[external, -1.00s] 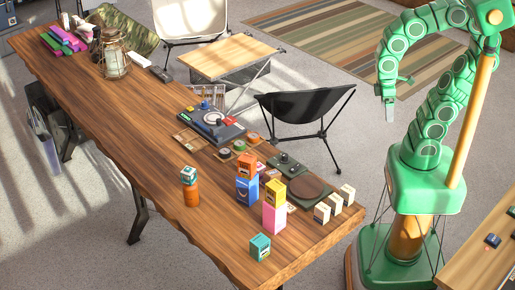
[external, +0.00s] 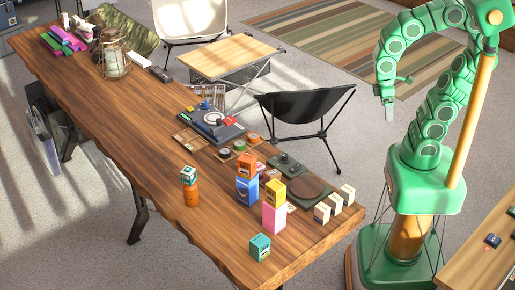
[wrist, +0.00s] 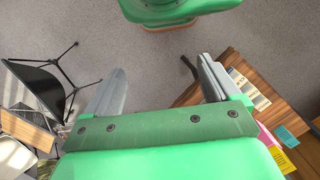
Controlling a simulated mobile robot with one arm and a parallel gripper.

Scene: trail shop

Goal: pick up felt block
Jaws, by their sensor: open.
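Several small blocks and boxes stand at the near end of the long wooden table (external: 135,120), and I cannot tell which is the felt block. An orange block (external: 246,165) sits on a blue box (external: 247,191). A yellow block (external: 275,192) sits on a pink box (external: 273,218). A teal block (external: 260,247) stands by the front edge.
A black chair (external: 307,108) is between table and arm. Another wooden surface (external: 485,262) is at lower right. A lantern (external: 115,60) stands farther back.

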